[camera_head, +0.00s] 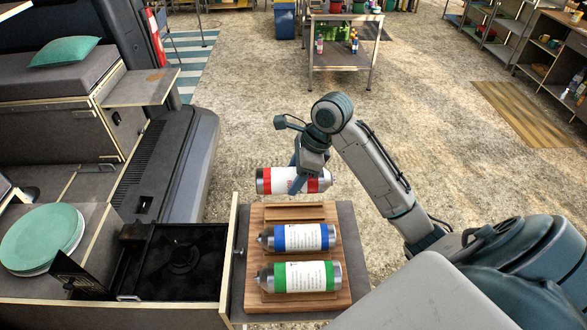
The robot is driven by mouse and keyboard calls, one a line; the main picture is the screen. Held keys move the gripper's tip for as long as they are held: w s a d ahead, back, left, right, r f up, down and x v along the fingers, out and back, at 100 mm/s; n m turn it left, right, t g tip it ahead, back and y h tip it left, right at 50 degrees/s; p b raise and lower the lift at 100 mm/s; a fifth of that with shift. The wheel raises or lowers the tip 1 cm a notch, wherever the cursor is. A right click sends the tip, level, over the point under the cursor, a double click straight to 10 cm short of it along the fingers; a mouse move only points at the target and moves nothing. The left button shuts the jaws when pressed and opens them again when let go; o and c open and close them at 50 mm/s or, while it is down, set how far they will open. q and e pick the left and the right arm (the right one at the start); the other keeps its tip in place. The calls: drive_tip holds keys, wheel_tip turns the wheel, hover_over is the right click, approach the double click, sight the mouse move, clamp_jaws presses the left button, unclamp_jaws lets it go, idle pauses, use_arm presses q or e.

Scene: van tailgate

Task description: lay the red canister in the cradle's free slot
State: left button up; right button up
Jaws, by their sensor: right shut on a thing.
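The red canister (268,181) is white with red bands and lies level, pointing left to right. My right gripper (297,183) is shut on it near its middle and holds it just past the far edge of the wooden cradle (342,297), seemingly above it. The cradle's far slot (293,213) is empty. A blue-banded canister (300,238) lies in the middle slot and a green-banded canister (302,276) in the near slot. The gripper covers part of the red canister. My left gripper is not in view.
The cradle stands on a dark slide-out board (352,249). Left of it are a wooden panel edge (231,262), a black stove (180,258) and stacked green plates (42,238). The van bumper (190,165) is at the left. Open floor lies beyond the cradle.

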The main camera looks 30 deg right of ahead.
drive_tip(key=shift+f, duration=4.7)
drive_tip(key=o, duration=1.3)
